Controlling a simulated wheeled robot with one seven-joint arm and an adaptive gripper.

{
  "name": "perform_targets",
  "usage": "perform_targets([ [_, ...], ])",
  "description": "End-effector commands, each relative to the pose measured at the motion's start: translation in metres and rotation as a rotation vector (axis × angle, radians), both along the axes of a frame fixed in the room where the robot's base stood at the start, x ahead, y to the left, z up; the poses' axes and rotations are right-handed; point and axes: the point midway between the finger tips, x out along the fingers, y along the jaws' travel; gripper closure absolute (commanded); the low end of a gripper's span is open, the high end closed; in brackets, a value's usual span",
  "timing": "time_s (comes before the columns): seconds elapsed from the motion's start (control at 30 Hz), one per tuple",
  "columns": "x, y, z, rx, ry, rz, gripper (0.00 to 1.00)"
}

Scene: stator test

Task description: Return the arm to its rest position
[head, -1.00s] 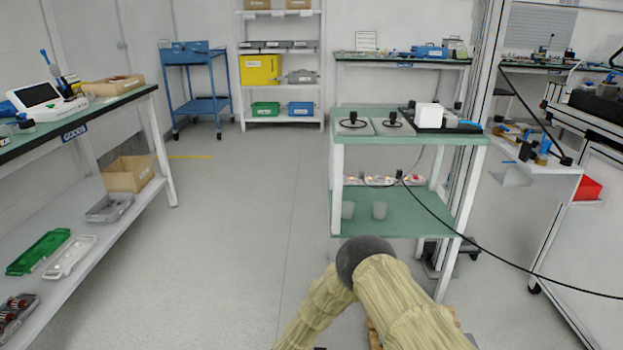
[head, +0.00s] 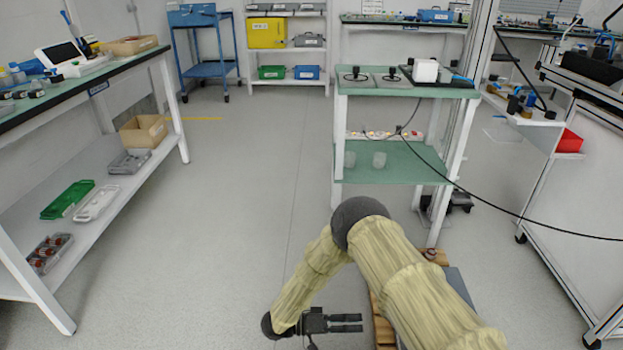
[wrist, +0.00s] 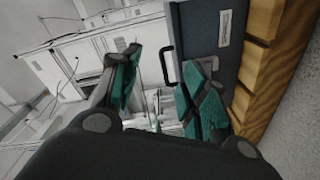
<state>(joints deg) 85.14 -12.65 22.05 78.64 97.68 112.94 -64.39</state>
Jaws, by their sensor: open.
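My arm, in a pale yellow cover with dark grey joints, is bent at the bottom of the head view. My gripper (head: 345,323) hangs low over the floor there, its two black fingers pointing right and apart. In the wrist view my gripper (wrist: 165,95) shows teal finger pads with a gap between them. Nothing is held between the fingers. A grey box with a black handle (wrist: 200,35) and a wooden pallet (wrist: 262,60) lie beyond and right of the fingers.
A white-legged cart with green shelves (head: 400,165) stands ahead. A workbench (head: 110,75) with a lower shelf of trays is on the left. A white cabinet (head: 585,190) is on the right, and a black cable (head: 500,209) runs toward it. The left-centre floor is clear.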

Motion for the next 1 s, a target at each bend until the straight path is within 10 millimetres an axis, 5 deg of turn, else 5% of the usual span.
perform_targets([
  [0.2,0.003,-0.041,-0.012,0.044,-0.060,0.071,0.56],
  [0.67,0.013,-0.095,-0.063,0.320,-0.181,0.426,0.56],
  [1.0,-0.041,-0.113,-0.114,0.768,-0.116,0.627,0.56],
])
